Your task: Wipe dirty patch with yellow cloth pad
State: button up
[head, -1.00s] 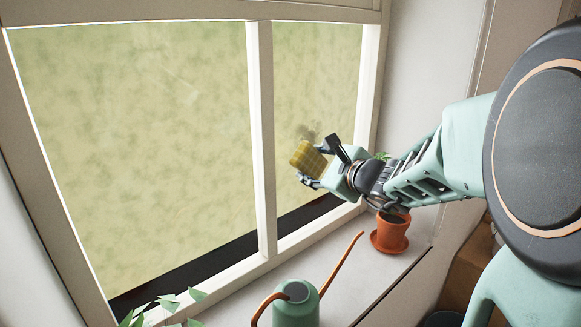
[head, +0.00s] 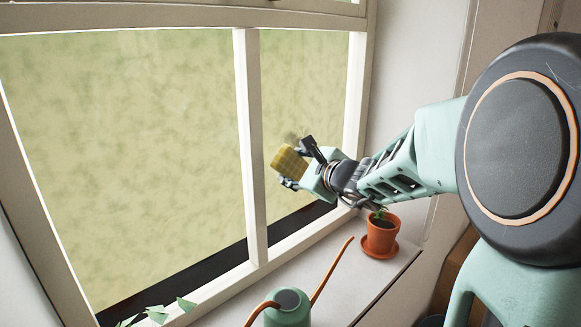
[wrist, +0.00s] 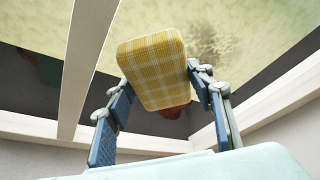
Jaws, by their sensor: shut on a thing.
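The yellow checked cloth pad (head: 289,161) is held in my gripper (head: 299,164), in front of the right window pane. In the wrist view the pad (wrist: 153,70) sits between the two fingers of my gripper (wrist: 158,92), which are shut on its sides. A dark smudgy dirty patch (wrist: 208,38) shows on the glass beyond the pad, up and to its right. In the head view part of the dirty patch (head: 291,136) shows just above the pad, the rest hidden behind the pad and gripper. I cannot tell whether the pad touches the glass.
A white window bar (head: 251,150) stands left of the pad. On the sill (head: 345,285) are a small plant in an orange pot (head: 381,239) below my arm and a green watering can (head: 288,308) with a long orange spout. Leaves (head: 155,312) show at lower left.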

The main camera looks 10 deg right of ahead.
aim_at(304, 160)
jog(key=shift+w+a+b, duration=0.5)
jog(key=shift+w+b, duration=0.05)
jog(key=shift+w, duration=0.2)
jog(key=shift+w+d, duration=0.55)
jog(key=shift+d, duration=0.3)
jog(key=shift+w+d, duration=0.5)
jog(key=shift+d, duration=0.35)
jog(key=w+d, duration=0.4)
jog(key=d, duration=0.2)
jog(key=shift+w+p, duration=0.15)
jog(key=shift+p, duration=0.3)
jog(key=shift+a, duration=0.1)
